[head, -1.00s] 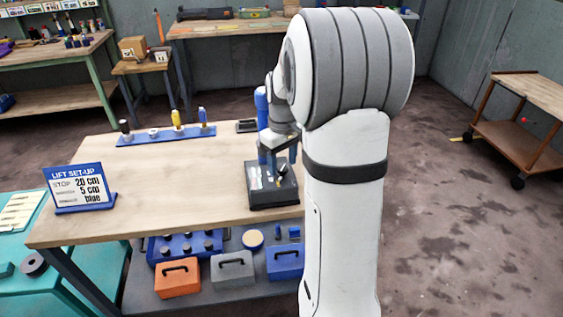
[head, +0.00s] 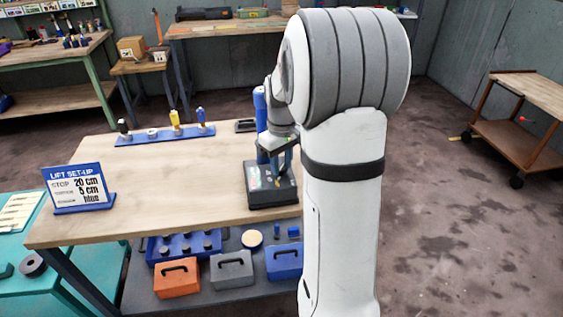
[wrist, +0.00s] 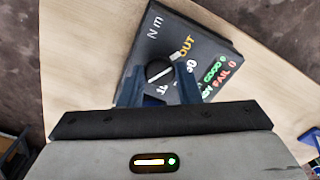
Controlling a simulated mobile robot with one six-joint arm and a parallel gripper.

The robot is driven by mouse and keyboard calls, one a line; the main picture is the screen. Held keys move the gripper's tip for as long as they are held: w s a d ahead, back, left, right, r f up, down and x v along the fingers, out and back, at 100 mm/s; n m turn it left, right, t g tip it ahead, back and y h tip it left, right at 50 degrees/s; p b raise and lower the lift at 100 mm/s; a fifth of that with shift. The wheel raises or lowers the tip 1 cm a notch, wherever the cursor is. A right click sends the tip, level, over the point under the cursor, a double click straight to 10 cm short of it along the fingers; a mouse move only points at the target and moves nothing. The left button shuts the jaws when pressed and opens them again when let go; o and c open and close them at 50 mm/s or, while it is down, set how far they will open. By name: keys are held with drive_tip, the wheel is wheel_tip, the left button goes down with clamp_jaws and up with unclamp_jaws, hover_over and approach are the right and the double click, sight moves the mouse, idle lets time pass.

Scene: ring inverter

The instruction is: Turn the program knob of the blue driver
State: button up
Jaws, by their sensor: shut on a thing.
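A black box (head: 272,197) stands on the right part of the workbench, with a blue upright post (head: 260,105) behind it. In the wrist view the box face (wrist: 150,42) carries "N m", "OUT", several numbers, and green "GOOD 0" and red "FAIL 0". A round black knob (wrist: 160,72) with a light pointer towards the upper right, near "OUT", sits on it. My gripper (wrist: 160,95) is shut on the knob, one dark blue finger on each side; it also shows above the box in the head view (head: 274,160). The fingers hide part of the markings.
A blue rack (head: 165,137) with several tools, one blue (head: 201,118), lies at the back left. A sign (head: 78,185) reads "LIFT SET-UP", "20 cm", "5 cm", "blue". The bench middle (head: 160,185) is clear. Toolboxes (head: 232,268) lie on the shelf below.

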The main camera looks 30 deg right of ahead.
sight(282, 167)
drive_tip(key=m, duration=0.4)
drive_tip(key=shift+m, duration=1.8)
drive_tip(key=o, duration=1)
drive_tip(key=shift+c, duration=0.2)
wheel_tip(282, 167, up, 8)
drive_tip(key=shift+f, duration=0.1)
